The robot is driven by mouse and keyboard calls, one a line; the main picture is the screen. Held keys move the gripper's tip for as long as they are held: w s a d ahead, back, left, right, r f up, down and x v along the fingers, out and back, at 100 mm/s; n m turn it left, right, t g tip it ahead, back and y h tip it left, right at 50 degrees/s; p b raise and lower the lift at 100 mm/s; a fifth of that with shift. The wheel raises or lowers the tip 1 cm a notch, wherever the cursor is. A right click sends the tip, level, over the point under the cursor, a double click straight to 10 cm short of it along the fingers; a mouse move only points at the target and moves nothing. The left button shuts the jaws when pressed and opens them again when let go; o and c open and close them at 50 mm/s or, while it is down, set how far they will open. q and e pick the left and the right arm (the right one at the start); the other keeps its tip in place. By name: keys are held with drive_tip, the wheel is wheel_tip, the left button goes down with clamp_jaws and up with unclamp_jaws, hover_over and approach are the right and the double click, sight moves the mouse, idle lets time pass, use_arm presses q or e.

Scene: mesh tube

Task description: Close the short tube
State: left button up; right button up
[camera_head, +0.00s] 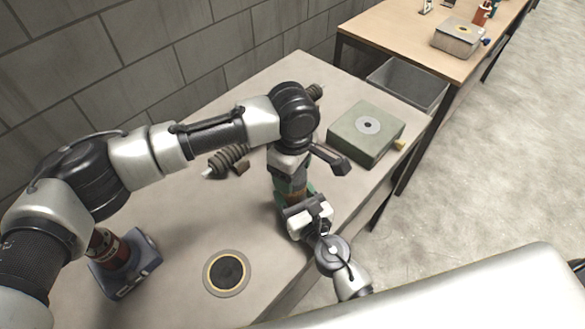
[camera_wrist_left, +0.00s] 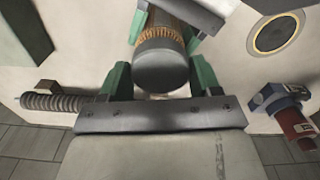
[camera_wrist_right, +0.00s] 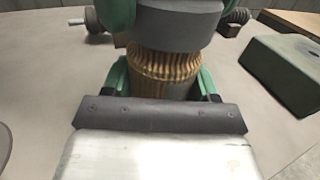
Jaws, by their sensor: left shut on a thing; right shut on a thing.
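A short tube with a golden ribbed mesh body (camera_wrist_right: 165,65) and a dark grey cap (camera_wrist_right: 180,25) stands between my two grippers. In the left wrist view the cap (camera_wrist_left: 161,66) sits at the tube's end, with the mesh (camera_wrist_left: 166,30) beyond it. My left gripper (camera_wrist_left: 160,75) comes from above, its green fingers shut on the cap. My right gripper (camera_wrist_right: 160,75) comes from the near right side, its green fingers shut on the mesh body below the cap. In the head view the tube is mostly hidden by the arms. Whether the cap is fully seated cannot be told.
A green box with a round disc (camera_head: 378,143) stands at the table's right. A dark ribbed part (camera_head: 228,160) lies behind my left gripper. A red cylinder (camera_head: 108,247) stands in a blue holder at left. A gold-ringed disc (camera_head: 227,273) lies in front. A grey bin (camera_head: 408,86) stands beyond.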

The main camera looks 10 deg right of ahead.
use_arm(q)
drive_tip(key=shift+f, duration=0.4)
drive_tip(key=shift+f, duration=0.1)
use_arm(e)
clamp_jaws()
use_arm(q)
drive_tip(key=m, duration=1)
drive_tip(key=shift+m, duration=0.3)
drive_tip(key=m, duration=0.4)
drive_tip(key=shift+d, duration=0.1)
drive_tip(key=m, duration=0.6)
drive_tip(key=shift+m, duration=0.3)
drive_tip(key=o, duration=0.9)
